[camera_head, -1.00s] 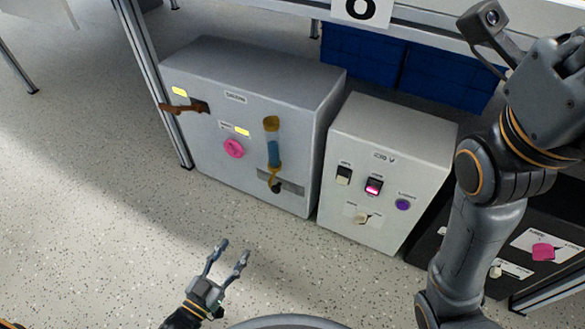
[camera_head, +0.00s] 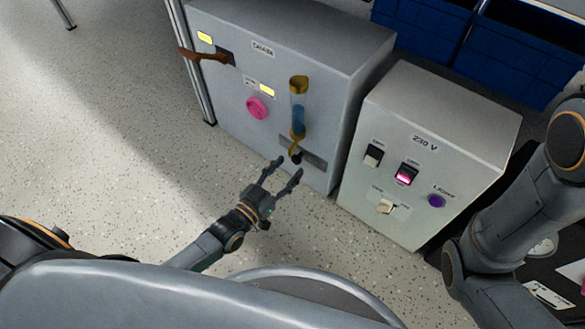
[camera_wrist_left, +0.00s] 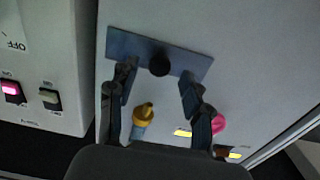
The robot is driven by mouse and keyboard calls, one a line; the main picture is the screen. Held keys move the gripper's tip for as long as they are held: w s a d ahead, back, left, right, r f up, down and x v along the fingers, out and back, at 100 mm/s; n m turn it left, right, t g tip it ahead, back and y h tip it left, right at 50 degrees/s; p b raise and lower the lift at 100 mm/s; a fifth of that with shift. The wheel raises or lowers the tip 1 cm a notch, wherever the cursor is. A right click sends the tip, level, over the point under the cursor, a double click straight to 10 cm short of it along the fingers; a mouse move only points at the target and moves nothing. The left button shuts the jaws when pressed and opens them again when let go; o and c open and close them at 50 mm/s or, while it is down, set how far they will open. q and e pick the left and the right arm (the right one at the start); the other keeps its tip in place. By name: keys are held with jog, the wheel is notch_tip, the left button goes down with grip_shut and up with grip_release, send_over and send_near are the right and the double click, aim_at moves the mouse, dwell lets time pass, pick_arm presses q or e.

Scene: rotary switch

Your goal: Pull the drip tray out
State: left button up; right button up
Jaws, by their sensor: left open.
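The drip tray (camera_head: 315,160) is a dark grey front panel with a round black knob (camera_head: 296,158), low on the large grey cabinet (camera_head: 225,85). The tray front lies flat against the cabinet. My left gripper (camera_head: 286,167) is open and empty, its fingers pointing at the tray from the front. In the left wrist view, which is upside down, the tray front (camera_wrist_left: 190,64) spans beyond both fingertips. The knob (camera_wrist_left: 159,64) appears between the fingers of the left gripper (camera_wrist_left: 158,74); I cannot tell how far in front they are. My right gripper is out of view.
Above the tray is a blue tube with yellow ends (camera_head: 298,110). A pink knob (camera_head: 257,107) and brown handle (camera_head: 203,56) are to its left. A smaller switch box (camera_head: 425,150) stands close on the right. The floor (camera_head: 110,130) at left is clear.

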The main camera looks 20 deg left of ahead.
pick_arm(q)
jog(key=shift+b+x, duration=0.45)
jog(key=shift+x, duration=1.05)
jog(key=shift+c, duration=0.4)
grip_shut()
